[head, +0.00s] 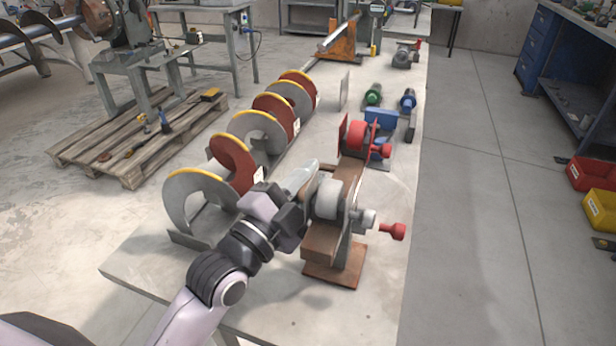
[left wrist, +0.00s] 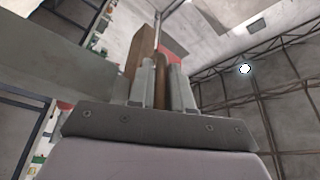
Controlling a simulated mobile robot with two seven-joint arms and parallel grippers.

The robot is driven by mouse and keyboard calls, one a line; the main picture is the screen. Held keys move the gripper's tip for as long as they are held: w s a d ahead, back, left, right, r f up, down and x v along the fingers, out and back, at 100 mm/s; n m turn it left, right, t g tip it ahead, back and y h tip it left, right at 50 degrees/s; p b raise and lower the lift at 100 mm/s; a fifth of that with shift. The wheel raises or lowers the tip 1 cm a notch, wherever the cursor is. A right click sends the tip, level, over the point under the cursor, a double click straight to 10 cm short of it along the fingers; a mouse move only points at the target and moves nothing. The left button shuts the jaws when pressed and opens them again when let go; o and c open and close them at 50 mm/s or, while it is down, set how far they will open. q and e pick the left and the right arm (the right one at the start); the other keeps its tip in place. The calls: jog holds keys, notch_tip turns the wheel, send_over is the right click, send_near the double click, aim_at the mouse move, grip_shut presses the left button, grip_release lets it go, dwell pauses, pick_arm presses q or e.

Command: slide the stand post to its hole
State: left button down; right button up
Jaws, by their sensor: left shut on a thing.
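My left gripper (head: 312,174) reaches in over the worktable to the left side of a brown stand. It is shut on a brown bar, seen edge-on between the fingers in the left wrist view (left wrist: 161,88); I take it for the stand post. In the head view the gripper and arm mostly hide this bar. The brown stand has a long beam (head: 345,190) and a rusty base plate (head: 335,272). No hole can be made out. My right gripper is not in view.
A row of red and grey auger flights (head: 235,158) stands on the table left of my arm. Behind the stand are a red roller (head: 356,135), a blue block (head: 381,118) and a green part (head: 374,94). The table's front left corner is clear.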

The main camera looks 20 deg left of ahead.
pick_arm(q)
notch_tip(320, 180, up, 5)
jog(key=p, duration=0.4)
jog(key=shift+r+p, duration=0.4)
jog(key=shift+p, duration=0.3)
jog(key=c, duration=1.4)
grip_release()
jog(key=shift+f, duration=0.1)
jog(key=shift+f, duration=0.15)
jog(key=b+v, duration=0.1)
jog(key=v, duration=0.6)
jog(key=shift+s+a, duration=0.1)
